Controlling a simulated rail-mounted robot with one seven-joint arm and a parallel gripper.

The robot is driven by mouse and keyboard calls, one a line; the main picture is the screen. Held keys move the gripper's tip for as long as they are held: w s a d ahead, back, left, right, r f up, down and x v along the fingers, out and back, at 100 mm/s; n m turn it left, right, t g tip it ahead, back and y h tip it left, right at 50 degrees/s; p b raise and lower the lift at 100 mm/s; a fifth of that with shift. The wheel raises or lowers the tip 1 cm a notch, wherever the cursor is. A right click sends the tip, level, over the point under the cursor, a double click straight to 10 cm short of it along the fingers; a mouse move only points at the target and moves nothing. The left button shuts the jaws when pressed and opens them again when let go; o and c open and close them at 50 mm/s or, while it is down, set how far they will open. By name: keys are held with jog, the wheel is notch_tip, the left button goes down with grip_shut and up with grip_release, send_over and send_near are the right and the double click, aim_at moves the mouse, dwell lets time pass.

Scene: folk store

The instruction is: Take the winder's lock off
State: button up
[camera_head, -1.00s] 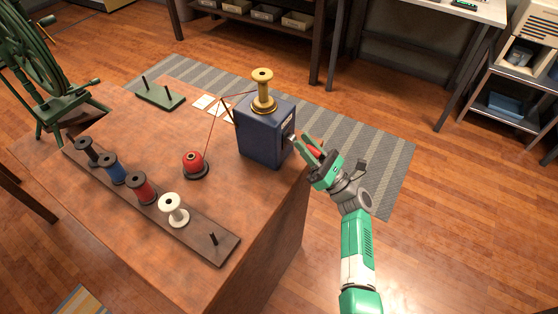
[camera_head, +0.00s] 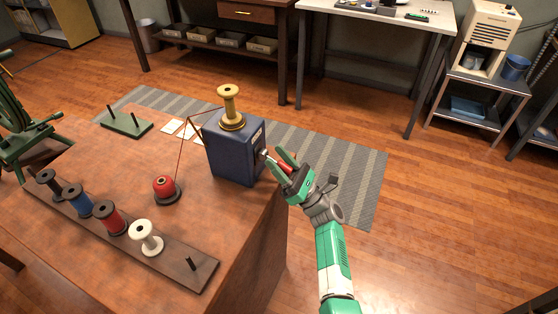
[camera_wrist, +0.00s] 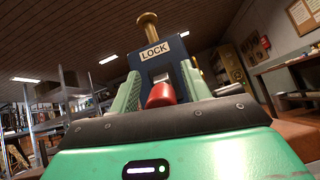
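The winder (camera_head: 232,155) is a dark blue box at the right edge of the wooden table, with a brass spool (camera_head: 230,105) on top. In the wrist view its face carries a white LOCK label (camera_wrist: 155,49). A lever with a red handle (camera_head: 286,168) sticks out from its right side. My gripper (camera_head: 280,162) is at that side with its green fingers spread on either side of the handle. In the wrist view the red handle (camera_wrist: 161,95) sits between the fingers, with gaps visible at both sides. The lever's root is partly hidden.
A dark rack (camera_head: 180,262) holds several spools in front. A green stand (camera_head: 126,124) and paper cards (camera_head: 182,128) lie behind.

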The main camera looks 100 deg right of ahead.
jog(key=v, duration=0.8)
jog(key=shift+p, duration=0.4)
jog(key=shift+r, duration=0.1)
dwell(0.4)
